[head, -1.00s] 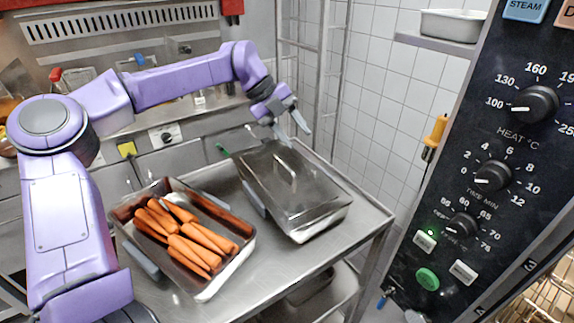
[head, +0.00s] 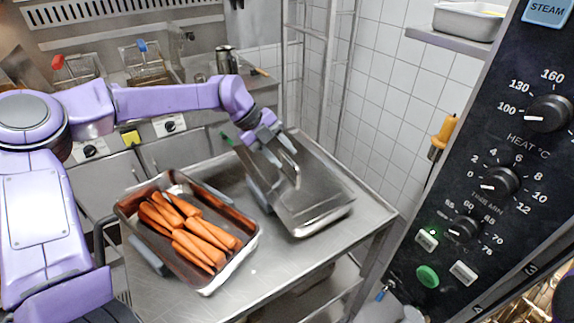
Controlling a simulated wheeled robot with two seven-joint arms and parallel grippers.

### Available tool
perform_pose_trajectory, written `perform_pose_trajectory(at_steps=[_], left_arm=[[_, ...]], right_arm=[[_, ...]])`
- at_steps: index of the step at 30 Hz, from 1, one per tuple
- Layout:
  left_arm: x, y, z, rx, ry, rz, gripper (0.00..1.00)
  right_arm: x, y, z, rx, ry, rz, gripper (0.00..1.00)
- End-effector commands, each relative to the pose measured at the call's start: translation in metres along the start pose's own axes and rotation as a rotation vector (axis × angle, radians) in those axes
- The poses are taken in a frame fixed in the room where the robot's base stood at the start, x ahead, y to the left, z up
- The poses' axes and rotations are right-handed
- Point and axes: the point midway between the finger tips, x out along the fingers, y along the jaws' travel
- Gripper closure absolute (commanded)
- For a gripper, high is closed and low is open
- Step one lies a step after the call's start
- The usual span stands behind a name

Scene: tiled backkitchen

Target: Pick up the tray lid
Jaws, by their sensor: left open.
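The grey metal tray lid (head: 318,200) covers a tray on the right half of the steel table. Its raised handle (head: 294,178) stands near the middle of the lid. My left gripper (head: 289,163) reaches down from the upper left over the lid. Its fingers are open and close to the handle; the overlap hides whether they are around it or touching it. The lid rests flat on its tray. My right gripper is not in view.
An open tray (head: 215,283) of carrots (head: 190,230) stands to the left of the lidded tray on the steel table (head: 300,255). A rack post (head: 330,75) rises behind. The oven control panel (head: 490,160) is close on the right.

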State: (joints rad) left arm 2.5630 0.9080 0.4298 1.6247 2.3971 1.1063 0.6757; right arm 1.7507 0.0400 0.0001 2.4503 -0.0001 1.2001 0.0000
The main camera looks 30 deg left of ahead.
Motion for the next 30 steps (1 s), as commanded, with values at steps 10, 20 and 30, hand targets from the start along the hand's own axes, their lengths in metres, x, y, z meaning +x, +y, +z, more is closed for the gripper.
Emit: perform_pose_trajectory(at_steps=[10,20,30], left_arm=[[0.012,0.0,0.0,0.002,0.0,-0.002,0.64],[0.011,-0.001,-0.001,0.003,-0.001,-0.004,1.0],[-0.006,-0.013,-0.006,0.004,-0.002,-0.006,1.0]], right_arm=[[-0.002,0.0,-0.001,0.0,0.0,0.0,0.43],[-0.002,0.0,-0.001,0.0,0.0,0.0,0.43],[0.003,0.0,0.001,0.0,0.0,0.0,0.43]])
